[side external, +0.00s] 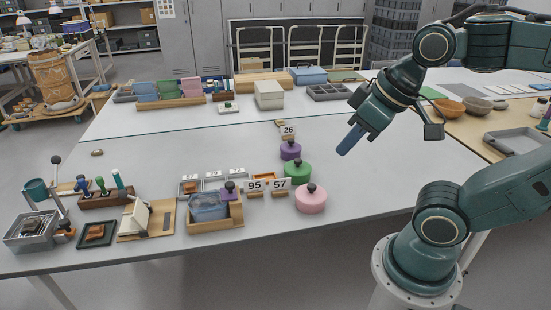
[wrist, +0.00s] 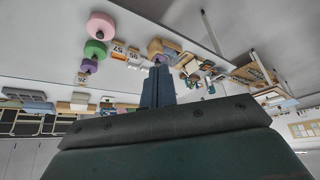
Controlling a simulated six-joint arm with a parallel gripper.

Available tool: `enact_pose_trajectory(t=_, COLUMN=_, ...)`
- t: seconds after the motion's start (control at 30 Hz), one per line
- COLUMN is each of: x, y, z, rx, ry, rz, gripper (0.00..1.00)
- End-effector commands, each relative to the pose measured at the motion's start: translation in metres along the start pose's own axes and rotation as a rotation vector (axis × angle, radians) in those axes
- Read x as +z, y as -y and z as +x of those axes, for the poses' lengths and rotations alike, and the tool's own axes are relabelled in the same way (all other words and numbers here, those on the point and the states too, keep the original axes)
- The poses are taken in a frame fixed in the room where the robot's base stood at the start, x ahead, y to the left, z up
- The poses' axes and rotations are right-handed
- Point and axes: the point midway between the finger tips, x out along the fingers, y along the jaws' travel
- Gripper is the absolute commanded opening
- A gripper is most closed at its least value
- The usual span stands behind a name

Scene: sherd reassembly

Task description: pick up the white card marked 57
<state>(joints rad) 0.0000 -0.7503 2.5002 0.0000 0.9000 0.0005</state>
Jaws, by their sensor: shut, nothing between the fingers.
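The white card marked 57 (side external: 280,184) stands upright in a small wooden holder on the table, just right of the white card marked 95 (side external: 254,186). In the wrist view, which is upside down, card 57 (wrist: 118,47) stands beside card 95 (wrist: 136,54). My gripper (side external: 350,141) is up in the air to the right of and well above card 57, its blue fingers pointing down and left. The fingers are together and empty. They also show in the wrist view (wrist: 158,72), apart from the cards.
A pink lidded pot (side external: 311,200) and a green pot (side external: 297,171) stand close right of card 57. A purple pot (side external: 290,151) and card 26 (side external: 288,131) are behind. A wooden tray (side external: 216,225) with a blue bin is left. The table's right part is clear.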

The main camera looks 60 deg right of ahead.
Motion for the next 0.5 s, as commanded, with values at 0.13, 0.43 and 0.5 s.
enact_pose_trajectory(t=0.13, x=-0.0001, y=0.0000, z=0.0000, rx=0.000, ry=0.000, rz=0.000, gripper=0.08)
enact_pose_trajectory(t=0.43, x=-0.0001, y=0.0000, z=0.0000, rx=0.000, ry=0.000, rz=0.000, gripper=0.28)
enact_pose_trajectory(t=0.5, x=-0.0002, y=0.0000, z=0.0000, rx=0.000, ry=0.000, rz=0.000, gripper=0.28)
